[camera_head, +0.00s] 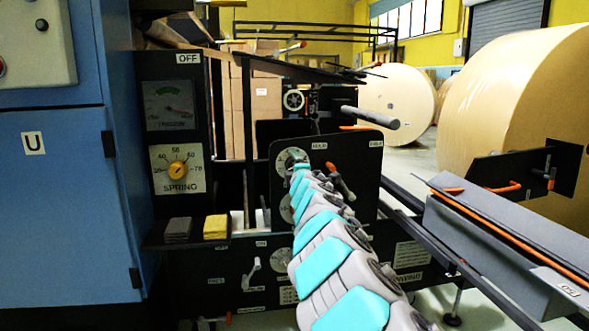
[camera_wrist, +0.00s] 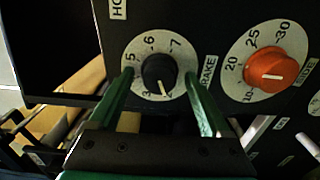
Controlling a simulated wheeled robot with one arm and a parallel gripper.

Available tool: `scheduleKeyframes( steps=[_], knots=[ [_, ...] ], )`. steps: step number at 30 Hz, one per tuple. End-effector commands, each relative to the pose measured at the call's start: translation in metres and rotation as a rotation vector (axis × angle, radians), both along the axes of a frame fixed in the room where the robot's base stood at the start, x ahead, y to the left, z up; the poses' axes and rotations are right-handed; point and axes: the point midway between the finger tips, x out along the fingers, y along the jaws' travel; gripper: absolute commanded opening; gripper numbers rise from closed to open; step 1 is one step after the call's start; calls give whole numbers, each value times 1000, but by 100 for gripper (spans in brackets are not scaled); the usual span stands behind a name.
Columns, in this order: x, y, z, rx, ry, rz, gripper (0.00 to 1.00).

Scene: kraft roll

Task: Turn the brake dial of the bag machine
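The brake dial (camera_wrist: 159,74) is a black knob with a white pointer line on a round white plate. In the wrist view the line points down, near the 2. The word BRAKE stands beside the plate. My gripper (camera_wrist: 160,78) is open, with one green finger on each side of the knob. Gaps show between the fingers and the knob; I cannot tell how far the tips are from the panel.
An orange dial (camera_wrist: 272,76) sits right of the brake dial in the wrist view. In the head view, an orange-handled lever (camera_head: 341,181) is close right of my arm.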

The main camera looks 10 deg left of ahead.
Motion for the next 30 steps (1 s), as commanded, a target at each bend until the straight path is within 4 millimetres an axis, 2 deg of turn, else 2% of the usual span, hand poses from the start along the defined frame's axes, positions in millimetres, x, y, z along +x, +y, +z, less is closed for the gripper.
scheduleKeyframes(
  steps=[8, 13, 30],
  knots=[
    [-1, 0, 0, 0, 0, 0, 82],
    [-8, -3, -1, -4, 2, -3, 82],
    [-64, -18, 0, -2, 1, -3, 82]
  ],
)
